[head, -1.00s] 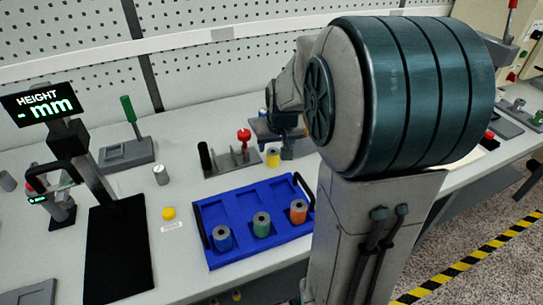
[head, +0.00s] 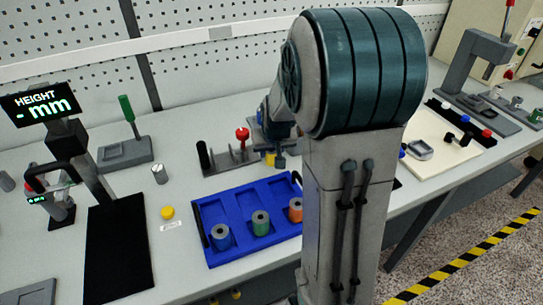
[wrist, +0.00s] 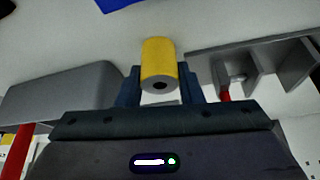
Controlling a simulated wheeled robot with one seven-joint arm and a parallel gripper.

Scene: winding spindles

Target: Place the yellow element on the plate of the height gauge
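The yellow element (head: 269,158), a cylinder with a hole in its end, stands on the bench behind the blue tray in the head view, partly hidden by my gripper (head: 279,160). In the wrist view the yellow element (wrist: 159,62) is between the two fingers of my gripper (wrist: 160,85). The fingers stand close to its sides and look open, with narrow gaps. The height gauge (head: 72,145) is at the left, its display reading "HEIGHT - mm". Its dark plate (head: 120,250) lies in front of it and is empty.
A blue tray (head: 228,203) holds blue, green and orange spindles. A small yellow piece (head: 167,212) lies by a white label left of it. A grey rack with a red knob (head: 242,134) stands beside my gripper. The bench between tray and plate is mostly clear.

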